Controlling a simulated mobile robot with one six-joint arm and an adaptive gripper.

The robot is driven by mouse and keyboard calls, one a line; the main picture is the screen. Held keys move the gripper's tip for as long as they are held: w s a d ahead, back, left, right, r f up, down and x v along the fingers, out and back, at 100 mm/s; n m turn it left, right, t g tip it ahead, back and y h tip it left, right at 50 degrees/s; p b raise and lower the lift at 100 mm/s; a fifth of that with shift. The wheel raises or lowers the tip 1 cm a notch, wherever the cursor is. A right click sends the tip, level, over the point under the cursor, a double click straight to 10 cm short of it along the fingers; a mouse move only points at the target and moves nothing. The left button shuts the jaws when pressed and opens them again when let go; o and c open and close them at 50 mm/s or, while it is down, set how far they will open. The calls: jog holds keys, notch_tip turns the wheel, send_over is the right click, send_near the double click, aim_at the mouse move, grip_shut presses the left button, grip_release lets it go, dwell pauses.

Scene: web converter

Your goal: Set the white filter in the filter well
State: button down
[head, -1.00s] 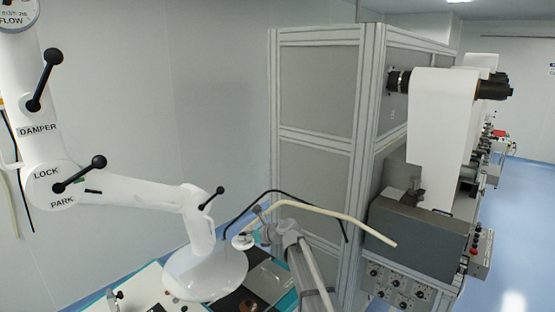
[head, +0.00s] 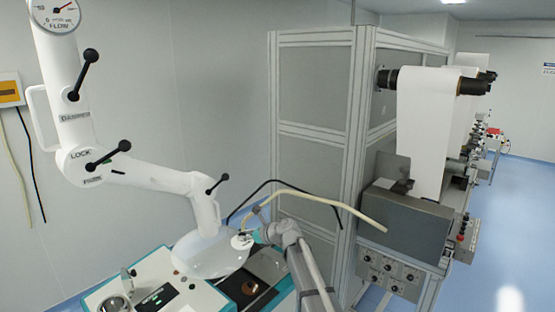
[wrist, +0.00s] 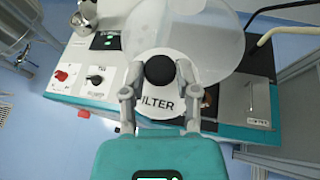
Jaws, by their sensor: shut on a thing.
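The white filter (wrist: 160,104) is a round disc lettered "FILTER" with a black ball knob (wrist: 160,71) on top. In the wrist view my gripper (wrist: 158,72) is shut on the knob, one finger on each side. In the head view my gripper (head: 258,236) is small, beside the clear hood, and the filter is hard to make out. A dark panel with a brown round recess (head: 248,287) lies on the console below my arm; it may be the filter well. In the wrist view the filter and my right finger partly cover that area.
A clear dome hood (head: 205,252) on a white jointed arm (head: 150,178) hangs over the teal-edged console (head: 192,297), close to my gripper. The console carries a metal cup (head: 115,304). A framed cabinet (head: 312,130) and a web machine stand right; open floor lies beyond.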

jog(key=shift+s, duration=0.25)
jog(key=shift+s+f, duration=0.15)
jog(key=shift+s, duration=0.1)
jog(key=shift+w+f+b, duration=0.2)
jog(key=shift+f+b, duration=0.45)
jog(key=shift+b, duration=0.05)
jog(key=shift+s+f+b, duration=0.15)
jog(key=shift+f+b, duration=0.25)
jog(key=shift+b, duration=0.15)
notch_tip(320, 180, down, 16)
jog(key=b, duration=1.6)
jog(key=shift+f, duration=0.15)
